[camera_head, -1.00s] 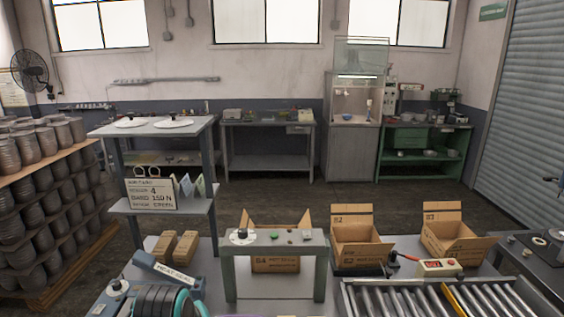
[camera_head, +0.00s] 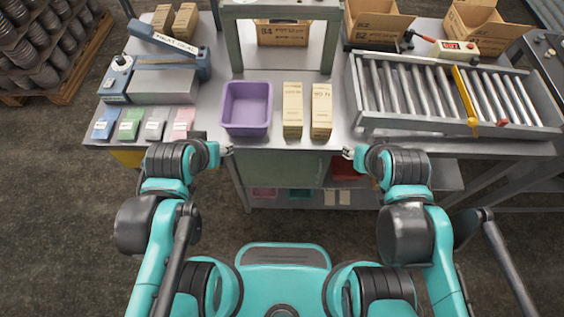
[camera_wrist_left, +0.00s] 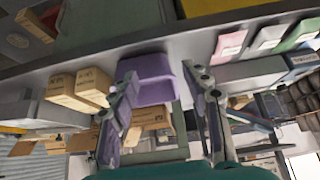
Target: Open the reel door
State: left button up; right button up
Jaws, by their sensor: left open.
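A grey-green panel (camera_head: 282,172) fills part of the bench front under the tabletop, between my two grippers; I cannot tell for sure that it is the reel door, and no handle is clear. A green surface (camera_wrist_left: 110,22), likely the same panel, shows at the top of the left wrist view. My left gripper (camera_head: 228,150) is just off the bench's front edge, left of the panel. In the left wrist view its two fingers (camera_wrist_left: 160,74) are apart with nothing held. My right gripper (camera_head: 348,153) is at the panel's right side; its fingers are too small to read.
A purple bin (camera_head: 247,108) and two tan cartons (camera_head: 292,110) stand near the bench's front edge. Coloured packets (camera_head: 130,124) lie at left, beside a heat sealer (camera_head: 168,58). A roller conveyor (camera_head: 420,90) is at right. A lower shelf (camera_head: 410,178) holds small items.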

aim_at(255, 169)
jog(key=k+l+u, duration=0.25)
jog(key=k, duration=0.4)
jog(key=k+l+u, duration=0.15)
jog(key=k+u, duration=0.15)
jog(key=k, duration=0.4)
